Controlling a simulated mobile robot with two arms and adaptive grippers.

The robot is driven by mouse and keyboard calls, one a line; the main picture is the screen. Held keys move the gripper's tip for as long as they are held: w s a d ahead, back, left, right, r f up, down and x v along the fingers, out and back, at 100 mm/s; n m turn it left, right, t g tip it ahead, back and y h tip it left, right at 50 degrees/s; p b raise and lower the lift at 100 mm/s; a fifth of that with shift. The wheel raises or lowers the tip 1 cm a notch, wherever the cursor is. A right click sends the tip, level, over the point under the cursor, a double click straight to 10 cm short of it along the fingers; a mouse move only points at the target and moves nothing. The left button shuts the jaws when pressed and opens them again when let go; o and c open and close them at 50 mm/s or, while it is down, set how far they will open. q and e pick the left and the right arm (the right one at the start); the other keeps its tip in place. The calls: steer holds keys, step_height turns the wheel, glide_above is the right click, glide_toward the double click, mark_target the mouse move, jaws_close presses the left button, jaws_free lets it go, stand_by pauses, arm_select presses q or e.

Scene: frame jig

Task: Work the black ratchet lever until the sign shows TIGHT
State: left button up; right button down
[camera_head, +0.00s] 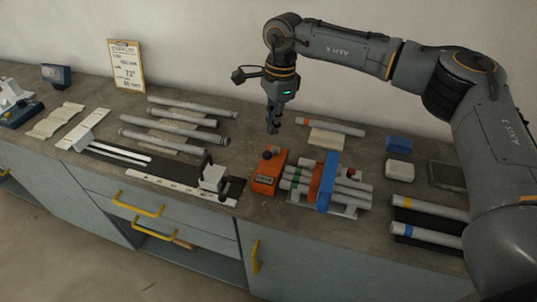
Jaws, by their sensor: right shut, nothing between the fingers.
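My right gripper (273,128) points down over the bench, shut and empty, just above and behind an orange block (264,184). The block has a dark knob on top and a small label on its front; the label is too small to read. Right of it, a bundle of tubes (350,187) with coloured bands lies in a pale jig, with a blue strap (327,184) across it and an orange piece beside the strap. I cannot make out a black ratchet lever or a sign reading TIGHT for certain. My left gripper is out of view.
Left of the block stands a white fixture with a black upright (211,178) on a scale strip. Grey tubes (180,120) lie behind it. Loose tubes (430,204), a blue block (399,144) and a white block (399,170) are at the right. A clipboard (126,65) leans on the wall.

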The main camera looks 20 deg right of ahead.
mark_target(271, 155)
steer(key=shift+s+a+f+b, duration=0.15)
steer(key=shift+f+b, duration=0.7)
steer(key=shift+f, duration=0.9)
steer(key=shift+w+a+f+b, duration=0.15)
steer(key=shift+f+b, duration=0.65)
steer(key=shift+f, duration=0.9)
steer(key=shift+s, duration=0.1)
step_height(271, 155, down, 4)
steer(key=b, duration=0.3)
steer(key=shift+f, duration=0.15)
steer(key=shift+w+d+r, duration=0.15)
steer(key=shift+d+r, duration=0.15)
steer(key=shift+d, duration=0.45)
steer(key=shift+w+d+r, duration=0.15)
steer(key=shift+d+r, duration=0.15)
steer(key=shift+d, duration=0.45)
